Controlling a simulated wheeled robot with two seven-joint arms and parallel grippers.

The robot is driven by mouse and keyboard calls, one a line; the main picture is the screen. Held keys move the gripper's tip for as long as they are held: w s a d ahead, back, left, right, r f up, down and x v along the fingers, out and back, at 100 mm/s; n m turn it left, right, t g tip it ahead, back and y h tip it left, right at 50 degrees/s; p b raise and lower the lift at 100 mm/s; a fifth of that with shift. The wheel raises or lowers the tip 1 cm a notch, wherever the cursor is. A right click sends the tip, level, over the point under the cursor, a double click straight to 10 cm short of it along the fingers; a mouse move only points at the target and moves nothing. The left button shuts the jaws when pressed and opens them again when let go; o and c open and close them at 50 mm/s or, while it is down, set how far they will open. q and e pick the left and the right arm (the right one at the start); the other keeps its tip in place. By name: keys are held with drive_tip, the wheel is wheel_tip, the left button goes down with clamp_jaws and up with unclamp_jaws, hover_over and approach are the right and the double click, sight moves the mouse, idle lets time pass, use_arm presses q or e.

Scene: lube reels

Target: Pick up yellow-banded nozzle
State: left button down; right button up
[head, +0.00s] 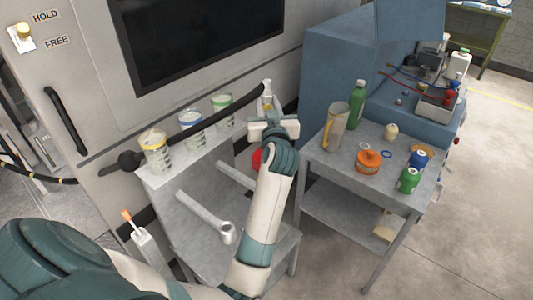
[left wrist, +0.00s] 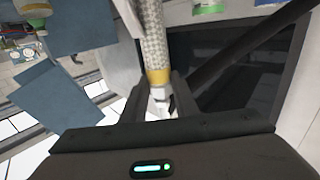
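The yellow-banded nozzle shows in the left wrist view as a grey braided hose (left wrist: 152,35) with a yellow band (left wrist: 158,76) and a pale tip below it. My left gripper (left wrist: 159,92) has one dark finger on each side of the nozzle near the band. Whether both fingers press on it cannot be told. In the head view my left gripper (head: 268,118) is at the right end of the dark bar, with a small pale, yellow-marked piece (head: 267,95) just above it. My right gripper is not in view.
Jars with yellow (head: 155,151), blue (head: 191,130) and green (head: 223,107) rims stand on a ledge by the dark bar (head: 215,127). To the right, a grey table (head: 335,165) holds a jug, green bottle, orange container and cans. Open floor lies at far right.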

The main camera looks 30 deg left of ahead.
use_arm(q)
drive_tip(key=shift+r, duration=0.1)
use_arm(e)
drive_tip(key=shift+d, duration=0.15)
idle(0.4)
use_arm(q)
drive_tip(key=shift+r, duration=0.1)
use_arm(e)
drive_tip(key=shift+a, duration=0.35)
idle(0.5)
use_arm(q)
drive_tip(key=shift+r, duration=0.1)
wheel_tip(320, 180, up, 10)
drive_tip(key=b, duration=0.2)
drive_tip(key=shift+b, duration=0.35)
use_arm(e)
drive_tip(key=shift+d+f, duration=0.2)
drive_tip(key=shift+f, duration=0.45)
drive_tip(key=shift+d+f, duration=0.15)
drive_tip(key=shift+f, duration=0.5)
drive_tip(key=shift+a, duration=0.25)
use_arm(q)
drive_tip(key=shift+f, duration=0.25)
